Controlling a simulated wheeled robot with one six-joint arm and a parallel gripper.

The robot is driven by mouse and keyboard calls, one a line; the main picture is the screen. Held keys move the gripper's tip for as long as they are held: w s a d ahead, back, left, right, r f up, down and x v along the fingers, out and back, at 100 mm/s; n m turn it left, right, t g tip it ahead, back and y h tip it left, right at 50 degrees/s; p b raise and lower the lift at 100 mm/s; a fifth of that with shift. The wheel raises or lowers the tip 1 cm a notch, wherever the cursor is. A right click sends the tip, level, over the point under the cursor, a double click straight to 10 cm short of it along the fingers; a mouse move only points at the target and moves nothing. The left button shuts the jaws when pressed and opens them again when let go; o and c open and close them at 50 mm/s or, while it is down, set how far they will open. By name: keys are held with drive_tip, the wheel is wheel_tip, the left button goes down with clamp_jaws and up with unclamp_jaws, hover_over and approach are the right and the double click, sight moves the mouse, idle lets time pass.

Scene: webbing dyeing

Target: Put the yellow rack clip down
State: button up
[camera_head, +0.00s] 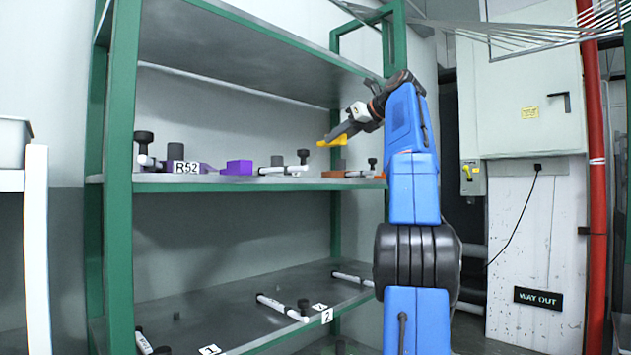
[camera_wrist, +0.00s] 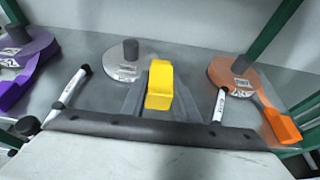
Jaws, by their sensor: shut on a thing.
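The yellow rack clip (camera_head: 332,141) is held by my gripper (camera_head: 345,132) above the middle shelf (camera_head: 225,184), near its right end. In the wrist view the yellow rack clip (camera_wrist: 159,84) sits between the two grey fingers of my gripper (camera_wrist: 159,100), which is shut on it. Behind and left of it is a pale grey disc (camera_wrist: 117,69) with a dark upright peg. The clip's underside and its gap to the shelf are hidden.
A purple disc with a peg (camera_wrist: 38,50) lies left, an orange disc (camera_wrist: 226,72) with an orange block (camera_wrist: 283,127) right. White rods (camera_wrist: 68,92) flank the clip. Green posts (camera_head: 122,150) frame the shelf. The lower shelf (camera_head: 240,318) holds more rods.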

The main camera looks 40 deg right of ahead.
drive_tip(key=shift+w, duration=0.3)
drive_tip(key=shift+w+f, duration=0.1)
drive_tip(key=shift+f, duration=4.85)
drive_tip(key=shift+f, duration=0.2)
drive_tip(key=o, duration=1.1)
drive_tip(key=shift+c, duration=0.2)
drive_tip(key=shift+r, duration=0.15)
drive_tip(key=v, duration=1.2)
